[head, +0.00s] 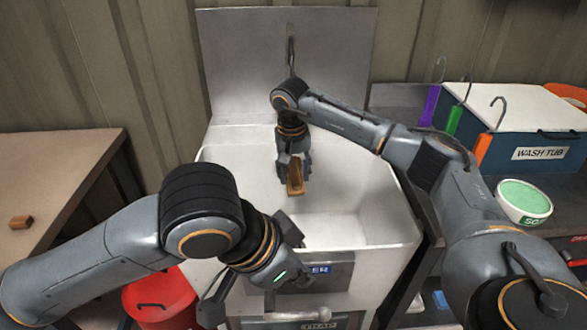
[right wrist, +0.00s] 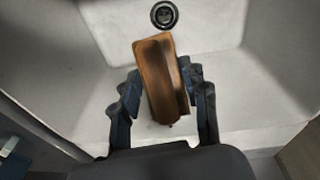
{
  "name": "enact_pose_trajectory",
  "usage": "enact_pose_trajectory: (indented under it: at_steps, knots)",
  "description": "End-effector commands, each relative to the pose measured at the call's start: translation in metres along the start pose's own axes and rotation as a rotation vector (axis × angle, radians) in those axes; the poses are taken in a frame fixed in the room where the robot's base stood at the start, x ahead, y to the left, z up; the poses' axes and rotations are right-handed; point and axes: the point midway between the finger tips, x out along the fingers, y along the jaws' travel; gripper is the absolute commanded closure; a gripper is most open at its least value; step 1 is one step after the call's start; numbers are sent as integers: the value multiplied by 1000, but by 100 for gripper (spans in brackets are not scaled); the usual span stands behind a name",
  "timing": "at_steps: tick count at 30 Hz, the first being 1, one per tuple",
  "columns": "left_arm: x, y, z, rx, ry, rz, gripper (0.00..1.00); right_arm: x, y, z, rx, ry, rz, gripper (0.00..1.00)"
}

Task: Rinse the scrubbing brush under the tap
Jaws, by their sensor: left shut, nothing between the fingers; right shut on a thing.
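The scrubbing brush (head: 296,178) is a brown wooden block, held inside the white sink (head: 395,226). My right gripper (head: 293,165) is shut on it. In the right wrist view the brush (right wrist: 158,75) sits tilted between the fingers, above the sink floor; its bristles are not clear. The tap (head: 291,52) shows only in part, behind my right arm. No running water can be made out.
A drain hole (right wrist: 163,14) lies in the sink floor. On the right stand a wash tub (head: 540,138) with coloured hooked tags and a green-filled bowl (head: 522,203). A left table (head: 60,170) holds a small wooden block (head: 21,222). A red bucket (head: 160,300) stands below.

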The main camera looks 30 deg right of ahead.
Motion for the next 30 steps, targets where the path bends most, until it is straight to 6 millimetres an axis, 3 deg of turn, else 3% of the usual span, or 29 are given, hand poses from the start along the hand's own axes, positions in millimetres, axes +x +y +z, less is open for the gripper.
enact_pose_trajectory:
  at_steps: [24, 30]
  knots:
    - [-25, 0, -14, 0, 0, 0, 100, -35, -6, 75, -2, -1, 0, 85]
    - [-27, 0, -14, 0, 0, 0, 100, -38, -6, 84, 0, -1, 0, 85]
